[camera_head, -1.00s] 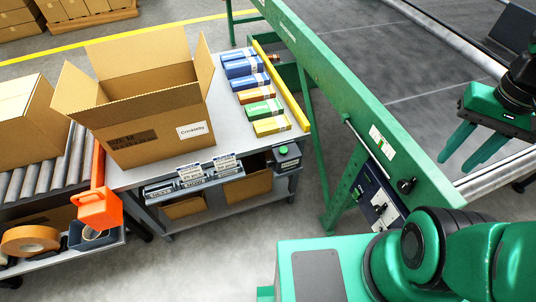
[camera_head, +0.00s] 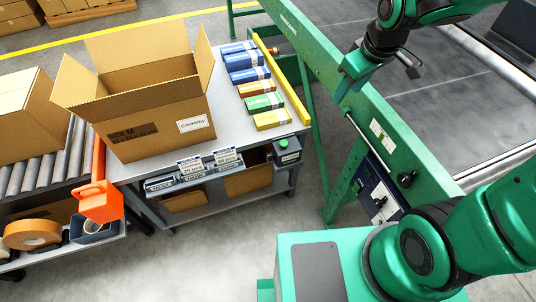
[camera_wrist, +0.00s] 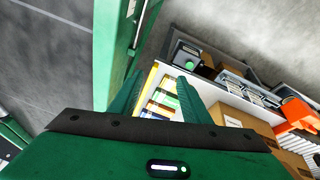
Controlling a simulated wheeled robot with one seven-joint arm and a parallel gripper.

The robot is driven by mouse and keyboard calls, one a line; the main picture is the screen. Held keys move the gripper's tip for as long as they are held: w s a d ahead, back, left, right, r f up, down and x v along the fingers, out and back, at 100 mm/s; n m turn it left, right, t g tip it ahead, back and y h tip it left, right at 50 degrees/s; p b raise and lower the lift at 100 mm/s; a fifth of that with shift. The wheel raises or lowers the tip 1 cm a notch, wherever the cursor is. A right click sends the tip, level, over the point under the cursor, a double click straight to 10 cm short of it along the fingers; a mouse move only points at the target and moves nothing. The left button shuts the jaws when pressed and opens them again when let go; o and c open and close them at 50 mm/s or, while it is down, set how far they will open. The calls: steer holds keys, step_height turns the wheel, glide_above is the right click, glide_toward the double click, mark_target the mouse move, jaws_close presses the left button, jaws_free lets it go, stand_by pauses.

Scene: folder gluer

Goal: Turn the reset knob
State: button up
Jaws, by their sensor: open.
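A black knob (camera_head: 407,179) sits on the face of the green machine beam. Below it, a blue-and-white control panel (camera_head: 378,190) carries another small dark knob or switch (camera_head: 380,202). I cannot read which one is marked reset. My gripper (camera_head: 352,78) is above the beam, up and to the left of both knobs and well apart from them. In the wrist view my gripper (camera_wrist: 160,88) shows two green fingers spread apart with nothing between them. Neither knob can be made out in the wrist view.
The green beam (camera_head: 330,85) runs diagonally beside a table (camera_head: 225,120) with an open carton (camera_head: 150,115) and several small coloured boxes. A dark box with a green button (camera_head: 285,147) hangs at the table's corner. Grey floor lies between table and machine.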

steer(key=w+a+f+n+g, duration=0.1)
steer(key=w+a+f+n, duration=0.4)
steer(key=a+f+n, duration=0.55)
steer(key=n+g, duration=0.1)
steer(key=n, duration=0.5)
glide_toward(268, 155)
steer(key=f, duration=0.3)
steer(key=w+f, duration=0.1)
steer(key=f, duration=0.5)
steer(key=shift+w+a+f, duration=0.1)
steer(key=shift+w+f, duration=0.15)
steer(key=shift+w, duration=0.05)
steer(key=c, duration=1)
